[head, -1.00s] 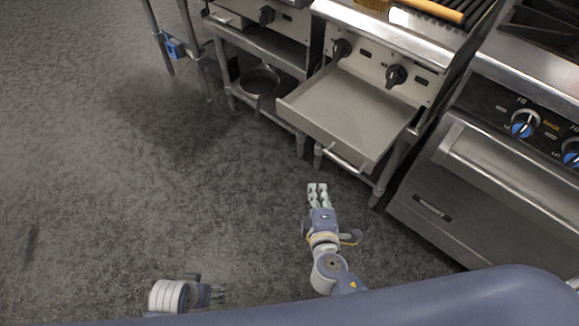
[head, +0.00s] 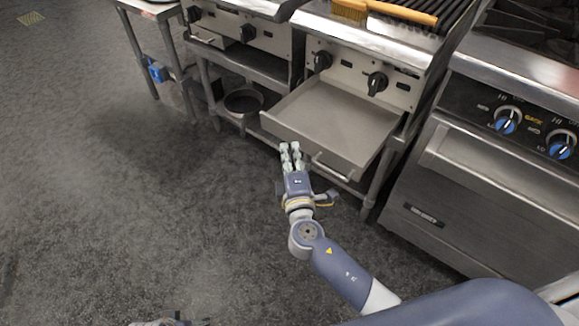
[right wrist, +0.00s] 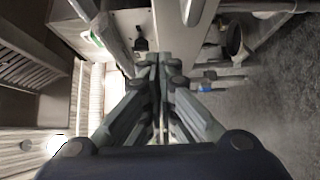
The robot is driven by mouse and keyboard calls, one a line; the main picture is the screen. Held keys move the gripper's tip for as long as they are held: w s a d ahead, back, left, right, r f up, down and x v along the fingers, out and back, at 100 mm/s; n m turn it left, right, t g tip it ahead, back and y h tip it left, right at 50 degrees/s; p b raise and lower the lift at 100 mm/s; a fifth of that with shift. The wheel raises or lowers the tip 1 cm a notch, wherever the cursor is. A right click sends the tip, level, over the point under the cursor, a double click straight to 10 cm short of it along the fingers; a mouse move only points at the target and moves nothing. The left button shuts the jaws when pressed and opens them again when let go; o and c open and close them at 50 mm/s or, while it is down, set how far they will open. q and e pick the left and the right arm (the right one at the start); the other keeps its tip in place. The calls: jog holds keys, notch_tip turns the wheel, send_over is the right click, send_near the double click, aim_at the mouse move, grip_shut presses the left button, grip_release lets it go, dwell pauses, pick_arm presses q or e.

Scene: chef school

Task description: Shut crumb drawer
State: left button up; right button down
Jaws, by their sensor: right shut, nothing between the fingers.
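The crumb drawer (head: 335,122) is a shallow, empty metal tray, pulled well out from under the grill's knob panel in the head view. Its bar handle (head: 331,168) is on the front face. My right gripper (head: 290,147) is shut and empty, with its fingertips close to the left part of the drawer front. I cannot tell whether they touch it. The right wrist view shows its fingers (right wrist: 160,62) closed together, with a pale panel beyond them. Only a sliver of my left arm's end (head: 170,322) shows at the bottom edge; its fingers cannot be made out.
The grill (head: 355,35) stands above the drawer, with two black knobs and a wooden-handled brush (head: 395,12) on top. An oven with blue knobs (head: 470,190) is at the right. A round pan (head: 243,103) sits on a low shelf at the left. The floor at left is clear.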

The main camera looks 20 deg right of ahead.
jog(key=shift+w+d, duration=0.35)
jog(key=shift+d, duration=0.2)
jog(key=shift+w+d, duration=0.3)
jog(key=shift+d, duration=0.2)
pick_arm(q)
jog(key=shift+s+f, duration=0.15)
jog(key=shift+f, duration=0.35)
pick_arm(e)
jog(key=shift+w+d, duration=0.1)
